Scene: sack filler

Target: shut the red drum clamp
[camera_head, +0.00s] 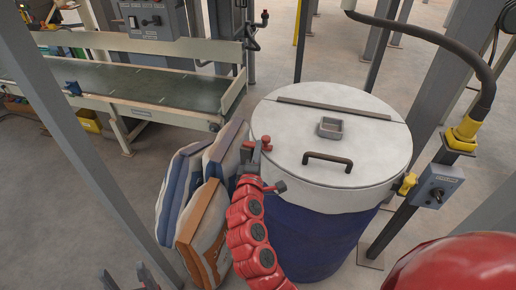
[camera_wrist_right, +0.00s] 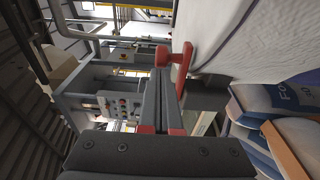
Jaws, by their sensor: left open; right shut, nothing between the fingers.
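The drum (camera_head: 320,240) has a blue body and a round white lid (camera_head: 370,150) with a dark handle. The red clamp (camera_head: 266,143) is at the left edge of the lid. In the right wrist view the red clamp (camera_wrist_right: 185,68) shows as a red lever with a round knob beside the pale drum side. My right gripper (camera_head: 249,157) is shut and empty at the drum's left rim, close to the clamp. Its fingertips (camera_wrist_right: 163,75) appear just by the knob; I cannot tell if they touch. My left gripper (camera_head: 128,282) is open and empty, low at the left, partly cut off.
Filled sacks (camera_head: 205,222) lean on the floor left of the drum. A yellow clamp (camera_head: 407,184) is on the drum's right rim, beside a post with a control box (camera_head: 438,187). A conveyor (camera_head: 130,88) stands behind at left. A grey post (camera_head: 85,150) crosses the left side.

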